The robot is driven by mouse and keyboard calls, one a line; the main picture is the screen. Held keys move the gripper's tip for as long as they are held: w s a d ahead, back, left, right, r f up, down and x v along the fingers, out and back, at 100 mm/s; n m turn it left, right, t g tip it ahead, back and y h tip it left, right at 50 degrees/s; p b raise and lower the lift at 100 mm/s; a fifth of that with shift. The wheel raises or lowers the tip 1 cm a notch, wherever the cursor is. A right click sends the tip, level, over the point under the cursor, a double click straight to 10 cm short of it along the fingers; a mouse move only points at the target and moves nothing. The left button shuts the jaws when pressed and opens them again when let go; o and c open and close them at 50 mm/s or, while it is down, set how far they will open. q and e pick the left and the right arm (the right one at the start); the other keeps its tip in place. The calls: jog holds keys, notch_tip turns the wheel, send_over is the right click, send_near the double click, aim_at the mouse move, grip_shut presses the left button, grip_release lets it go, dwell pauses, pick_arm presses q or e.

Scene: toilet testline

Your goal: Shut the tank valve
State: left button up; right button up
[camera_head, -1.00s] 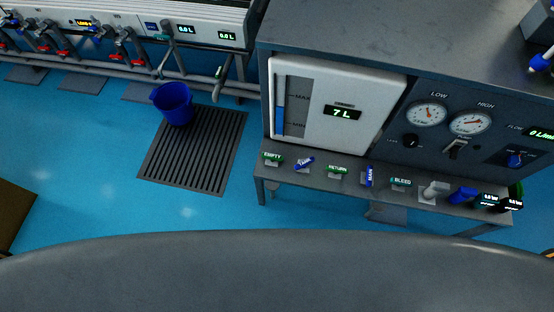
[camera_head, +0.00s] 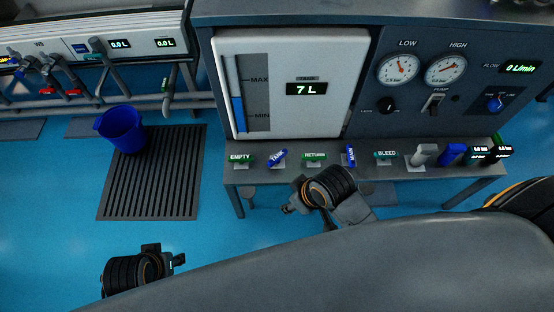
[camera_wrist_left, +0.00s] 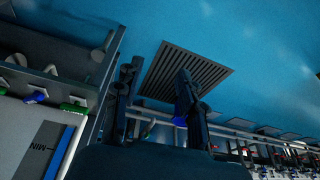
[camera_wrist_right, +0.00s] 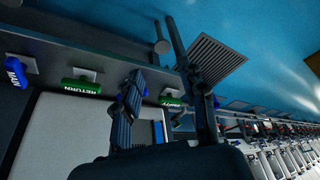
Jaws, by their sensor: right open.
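The tank valve has a blue handle labelled TANK (camera_head: 277,158), set at a slant on the bench shelf between the green EMPTY handle (camera_head: 241,158) and the green RETURN handle (camera_head: 315,157). A blue handle beside the green one also shows in the left wrist view (camera_wrist_left: 37,97). In the right wrist view it seems partly hidden behind a finger. My right gripper (camera_wrist_right: 152,48) is open and empty; its arm stands in front of the shelf, right of the tank valve. My left gripper (camera_wrist_left: 158,72) is open and empty, low at the left over the floor.
The tank panel (camera_head: 350,65) reads 7 L above the shelf. A blue MAIN handle (camera_head: 350,155) and teal BLEED handle (camera_head: 386,156) stand further right.

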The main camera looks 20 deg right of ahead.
jog(key=w+a+r+n+y, duration=0.2)
jog(key=w+a+r+n, duration=0.15)
jog(key=a+n, duration=0.3)
pick_arm(q)
notch_tip(320, 180, down, 10)
pick_arm(e)
jog(key=r+n+g+h, duration=0.1)
jog(key=n+g+h, duration=0.25)
jog(key=n, duration=0.75)
send_over(278, 156)
jog(key=shift+h, duration=0.35)
notch_tip(278, 156, down, 13)
jog(key=b, duration=0.4)
jog(key=shift+w+f+b, duration=0.1)
jog(key=shift+f+b, duration=0.05)
jog(key=shift+b, duration=0.2)
pick_arm(q)
jog(key=w+v, duration=0.2)
jog(key=v, duration=1)
jog(key=shift+r, duration=0.25)
pick_arm(e)
grip_shut()
